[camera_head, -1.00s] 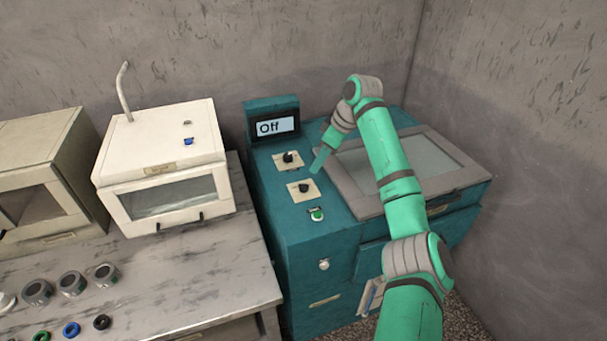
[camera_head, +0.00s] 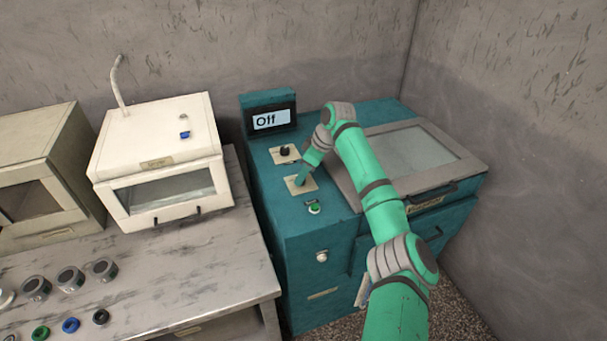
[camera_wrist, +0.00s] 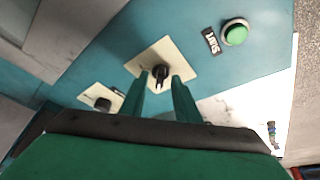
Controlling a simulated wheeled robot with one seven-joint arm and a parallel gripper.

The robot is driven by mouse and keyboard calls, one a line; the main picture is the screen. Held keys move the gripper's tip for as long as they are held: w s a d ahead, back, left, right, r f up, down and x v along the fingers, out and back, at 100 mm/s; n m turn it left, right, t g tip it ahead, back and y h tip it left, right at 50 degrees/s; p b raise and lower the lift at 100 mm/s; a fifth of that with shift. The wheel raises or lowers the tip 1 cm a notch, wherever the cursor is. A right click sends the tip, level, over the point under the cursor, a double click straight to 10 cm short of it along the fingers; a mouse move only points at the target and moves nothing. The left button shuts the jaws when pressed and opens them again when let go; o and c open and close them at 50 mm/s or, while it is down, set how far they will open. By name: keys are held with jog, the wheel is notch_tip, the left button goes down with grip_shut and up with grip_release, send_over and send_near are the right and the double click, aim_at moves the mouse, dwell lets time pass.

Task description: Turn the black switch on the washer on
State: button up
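The teal washer (camera_head: 310,250) stands in the corner, and its display (camera_head: 271,120) reads "Off". Two black switches sit on cream plates on its top panel. The farther black switch (camera_head: 284,151) is in plain view in the head view. The nearer one is mostly covered by my gripper (camera_head: 300,181) there. In the wrist view, the nearer black switch (camera_wrist: 160,72) lies between and just beyond the tips of my gripper (camera_wrist: 163,80), whose two green fingers are apart. I cannot tell whether the fingers touch it. The other switch (camera_wrist: 103,104) is at lower left.
A green start button (camera_head: 314,209) is on the washer panel near the switches; it also shows in the wrist view (camera_wrist: 236,33). The washer's glass lid (camera_head: 405,150) lies right of the panel. A white oven-like box (camera_head: 160,150) stands on the table (camera_head: 215,265) at left.

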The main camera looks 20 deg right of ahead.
grip_shut()
jog(key=shift+m, duration=0.3)
jog(key=m, duration=0.1)
jog(key=m+t, duration=0.1)
jog(key=shift+a+m+h, duration=0.25)
jog(key=shift+m+h, duration=0.05)
jog(key=shift+h, duration=0.1)
jog(key=m, duration=0.1)
jog(key=m+h, duration=0.1)
jog(key=m, duration=0.2)
jog(key=shift+s+a+m+h, duration=0.1)
jog(key=shift+s+m+h, duration=0.2)
jog(key=shift+h, duration=0.1)
jog(key=m+h, duration=0.1)
jog(key=m, duration=0.1)
jog(key=m+h, duration=0.1)
jog(key=m, duration=0.2)
jog(key=shift+w+a, duration=0.1)
jog(key=shift+a, duration=0.1)
jog(key=m, duration=0.2)
jog(key=m+h, duration=0.1)
jog(key=m, duration=0.2)
jog(key=shift+w+a+g+h, duration=0.1)
jog(key=shift+a+g+h, duration=0.05)
jog(key=shift+g+h, duration=0.2)
